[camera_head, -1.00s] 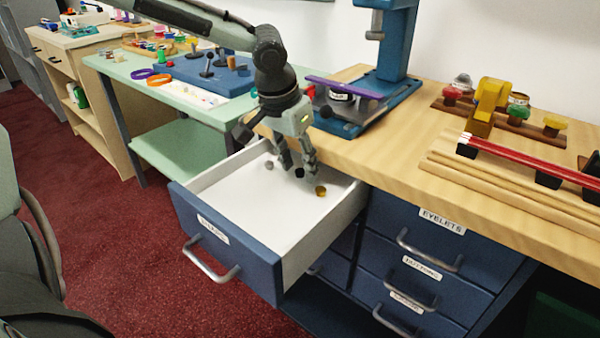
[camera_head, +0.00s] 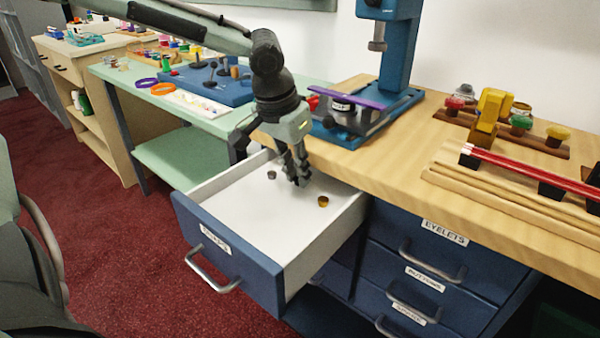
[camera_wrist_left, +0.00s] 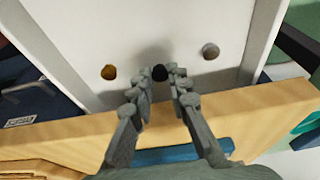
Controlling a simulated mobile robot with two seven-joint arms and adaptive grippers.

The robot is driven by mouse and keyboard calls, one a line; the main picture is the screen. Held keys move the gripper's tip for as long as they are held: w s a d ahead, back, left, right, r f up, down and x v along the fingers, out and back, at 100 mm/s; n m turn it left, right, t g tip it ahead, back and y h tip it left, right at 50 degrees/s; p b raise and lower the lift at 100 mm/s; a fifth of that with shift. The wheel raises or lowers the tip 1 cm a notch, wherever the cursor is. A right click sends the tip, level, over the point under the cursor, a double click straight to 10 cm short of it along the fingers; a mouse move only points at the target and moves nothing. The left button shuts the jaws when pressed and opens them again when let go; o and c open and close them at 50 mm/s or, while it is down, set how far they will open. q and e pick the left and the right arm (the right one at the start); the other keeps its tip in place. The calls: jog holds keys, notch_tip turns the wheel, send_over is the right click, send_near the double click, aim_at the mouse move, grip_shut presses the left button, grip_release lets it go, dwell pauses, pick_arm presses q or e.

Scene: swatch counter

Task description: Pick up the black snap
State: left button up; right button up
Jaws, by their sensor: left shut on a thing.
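The black snap (camera_wrist_left: 159,73) shows in the left wrist view between the fingertips of my left gripper (camera_wrist_left: 160,78). In the head view my left gripper (camera_head: 300,180) points down into the open drawer (camera_head: 255,222), with its fingers close together, shut on the snap. There the fingers hide the snap. I cannot tell whether it is clear of the drawer floor. A gold snap (camera_head: 323,201) lies right of the fingers, and a grey snap (camera_head: 271,175) lies left of them. Both also show in the left wrist view, gold (camera_wrist_left: 109,72) and grey (camera_wrist_left: 210,51). My right gripper is not in view.
The wooden counter (camera_head: 400,165) edge is right behind the gripper. A blue press (camera_head: 395,55) with a purple strip (camera_head: 350,97) stands on it. Shut labelled drawers, including EYELETS (camera_head: 432,247), are at right. The white drawer floor is mostly bare.

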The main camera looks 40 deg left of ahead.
pick_arm(q)
jog(key=s+a+r+p, duration=0.1)
jog(key=s+r, duration=0.5)
jog(key=s, duration=0.6)
jog(key=shift+s+r, duration=0.4)
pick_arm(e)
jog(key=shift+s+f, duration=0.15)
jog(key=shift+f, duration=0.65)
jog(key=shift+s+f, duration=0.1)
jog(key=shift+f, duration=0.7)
